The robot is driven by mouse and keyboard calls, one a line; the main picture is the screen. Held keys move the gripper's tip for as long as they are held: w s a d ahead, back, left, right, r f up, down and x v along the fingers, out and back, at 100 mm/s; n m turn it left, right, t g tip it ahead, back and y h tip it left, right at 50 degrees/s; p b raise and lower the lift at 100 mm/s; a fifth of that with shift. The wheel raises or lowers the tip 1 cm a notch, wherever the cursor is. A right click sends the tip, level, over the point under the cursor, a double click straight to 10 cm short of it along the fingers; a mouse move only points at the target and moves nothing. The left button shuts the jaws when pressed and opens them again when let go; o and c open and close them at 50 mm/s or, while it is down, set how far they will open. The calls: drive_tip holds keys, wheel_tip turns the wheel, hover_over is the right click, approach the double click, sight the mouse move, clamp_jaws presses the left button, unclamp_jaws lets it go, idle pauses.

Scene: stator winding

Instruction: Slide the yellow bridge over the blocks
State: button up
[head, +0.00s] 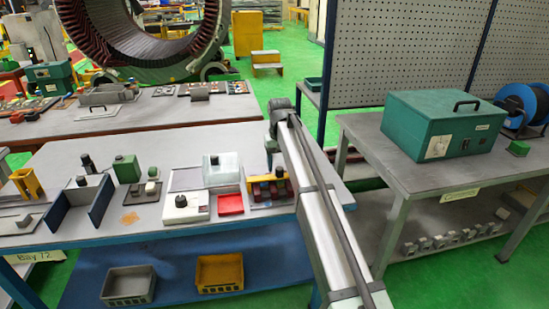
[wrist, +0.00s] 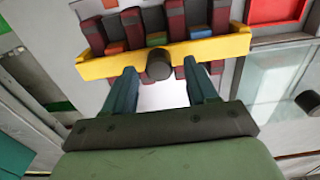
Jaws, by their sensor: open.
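The yellow bridge (wrist: 212,47) is a long bar with a round dark knob (wrist: 159,64) at its middle. In the head view the bridge (head: 251,185) stands at the right end of the grey table. Dark red and grey blocks (wrist: 175,20) sit in a row along the bridge in the wrist view, some with coloured ends in orange, green and blue. The blocks (head: 268,191) also show small in the head view. My gripper (wrist: 161,72) is open, its green fingers on either side of the knob with gaps. Whether the fingertips reach below the knob's top is unclear.
A red tray (head: 230,204) and a white box with a black knob (head: 186,207) stand left of the bridge. A clear lidded box (head: 221,168) is behind them. My arm reaches in over the table's right edge.

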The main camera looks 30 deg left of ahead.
drive_tip(key=shift+r, duration=1.75)
drive_tip(key=w+d+f+y, duration=0.15)
drive_tip(key=d+f, duration=0.35)
drive_tip(key=d, duration=0.7)
drive_tip(key=w+d+f+y, duration=0.1)
drive_tip(key=w+d+f, duration=0.3)
drive_tip(key=d, duration=0.9)
drive_tip(key=s+d+f+m+g, duration=0.1)
drive_tip(key=s+d+f, duration=0.2)
drive_tip(key=d+f, duration=0.6)
drive_tip(key=s+d+f+m+g, duration=0.15)
drive_tip(key=s+d+f, duration=0.3)
drive_tip(key=f, duration=0.85)
drive_tip(key=s+d+f+m+g+h, duration=0.2)
drive_tip(key=s+d+f+m, duration=0.2)
drive_tip(key=s+d+f, duration=1.65)
drive_tip(key=s+f, duration=0.1)
drive_tip(key=s, duration=0.4)
drive_tip(key=s+d+f+m+g, duration=0.1)
drive_tip(key=s+d+f, duration=0.1)
drive_tip(key=s, duration=0.6)
drive_tip(key=s+d+f+m+g, duration=0.1)
drive_tip(key=s+f, duration=0.3)
drive_tip(key=s, duration=0.4)
drive_tip(key=shift+d, duration=0.7)
